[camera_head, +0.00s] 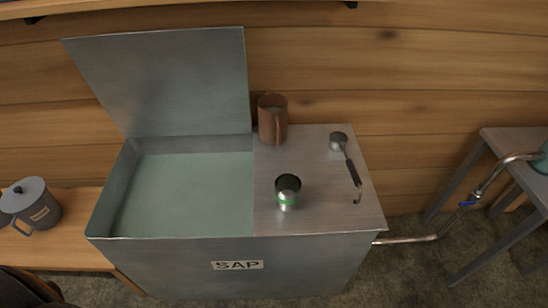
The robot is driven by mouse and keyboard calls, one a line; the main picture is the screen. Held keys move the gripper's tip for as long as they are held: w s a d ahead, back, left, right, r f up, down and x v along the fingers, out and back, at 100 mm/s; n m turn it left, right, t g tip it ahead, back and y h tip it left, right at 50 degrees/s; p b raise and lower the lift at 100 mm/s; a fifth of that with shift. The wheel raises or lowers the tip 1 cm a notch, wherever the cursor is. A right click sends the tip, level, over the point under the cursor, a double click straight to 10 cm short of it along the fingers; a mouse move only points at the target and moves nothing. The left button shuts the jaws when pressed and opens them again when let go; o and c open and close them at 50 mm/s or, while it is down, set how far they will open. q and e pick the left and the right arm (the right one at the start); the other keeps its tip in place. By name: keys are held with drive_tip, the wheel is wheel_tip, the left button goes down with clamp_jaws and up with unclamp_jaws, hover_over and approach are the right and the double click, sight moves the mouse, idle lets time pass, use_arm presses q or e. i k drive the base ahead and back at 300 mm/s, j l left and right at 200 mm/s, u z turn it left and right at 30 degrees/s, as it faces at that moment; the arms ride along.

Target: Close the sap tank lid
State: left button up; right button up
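The sap tank (290,262) is a grey metal box with a SAP label on its front. Its lid (170,80) stands open, raised nearly upright along the back edge on the left half. Pale greenish sap (190,195) shows inside the open left half. The right half has a fixed flat metal top (320,215). Neither gripper shows in the head view. Only a dark rounded shape, which I cannot identify, shows at the bottom left corner.
A grey lidded pot (38,205) stands on a wooden bench at left. A pipe (410,239) leaves the tank's right side.

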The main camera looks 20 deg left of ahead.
sight(186, 81)
drive_tip(key=i+l, duration=0.1)
drive_tip(key=l, duration=0.25)
drive_tip(key=i+l, duration=0.15)
drive_tip(key=l, duration=0.25)
drive_tip(key=i+l, duration=0.1)
drive_tip(key=l, duration=0.25)
drive_tip(key=i+l+u, duration=0.1)
drive_tip(key=l, duration=0.25)
